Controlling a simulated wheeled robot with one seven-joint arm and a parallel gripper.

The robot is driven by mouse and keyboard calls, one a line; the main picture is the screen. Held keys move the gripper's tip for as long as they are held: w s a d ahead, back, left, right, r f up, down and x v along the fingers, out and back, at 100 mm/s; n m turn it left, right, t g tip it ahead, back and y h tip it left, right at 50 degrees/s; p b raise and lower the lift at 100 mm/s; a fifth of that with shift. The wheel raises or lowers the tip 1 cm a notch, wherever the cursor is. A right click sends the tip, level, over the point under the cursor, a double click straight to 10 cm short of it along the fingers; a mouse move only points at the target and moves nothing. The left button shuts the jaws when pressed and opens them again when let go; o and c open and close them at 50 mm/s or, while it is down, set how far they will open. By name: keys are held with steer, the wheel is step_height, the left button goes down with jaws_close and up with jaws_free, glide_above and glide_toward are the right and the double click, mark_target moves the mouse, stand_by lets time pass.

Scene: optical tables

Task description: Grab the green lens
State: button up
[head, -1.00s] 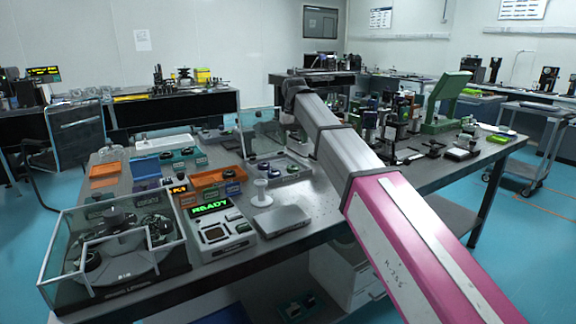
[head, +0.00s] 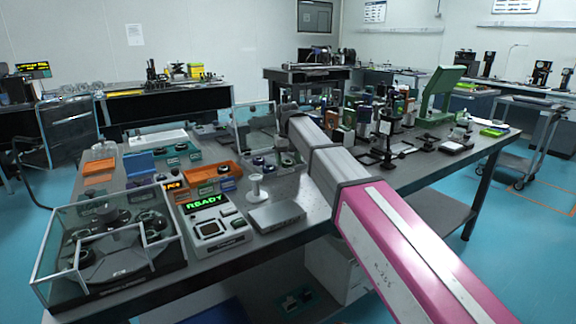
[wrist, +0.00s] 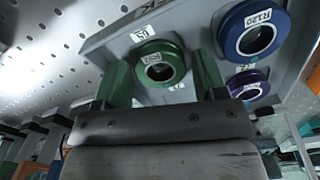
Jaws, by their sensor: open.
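The green lens (wrist: 158,64) is a green ring with a dark centre and a small label, in the wrist view. It sits at the edge of a grey tray (wrist: 192,22), beside a small numbered tag. My gripper (wrist: 162,66) is open, with one finger on the left of the green lens and one on the right. I cannot tell whether the fingers touch it. A blue lens (wrist: 252,30) and a purple lens (wrist: 249,86) lie to the right on the tray. In the head view my arm hides the gripper, and I cannot make out the green lens.
In the head view, a clear-walled case (head: 110,245), a device reading READY (head: 214,226), an orange bin (head: 207,174) and a flat grey box (head: 276,216) crowd the table's left. Optical instruments (head: 385,135) stand right of my arm. A perforated surface (wrist: 45,50) shows bare in the wrist view.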

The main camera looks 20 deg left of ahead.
steer(key=shift+f, duration=0.2)
steer(key=shift+c, duration=0.3)
steer(key=c, duration=0.6)
steer(key=shift+r, duration=0.1)
steer(key=shift+c, duration=0.2)
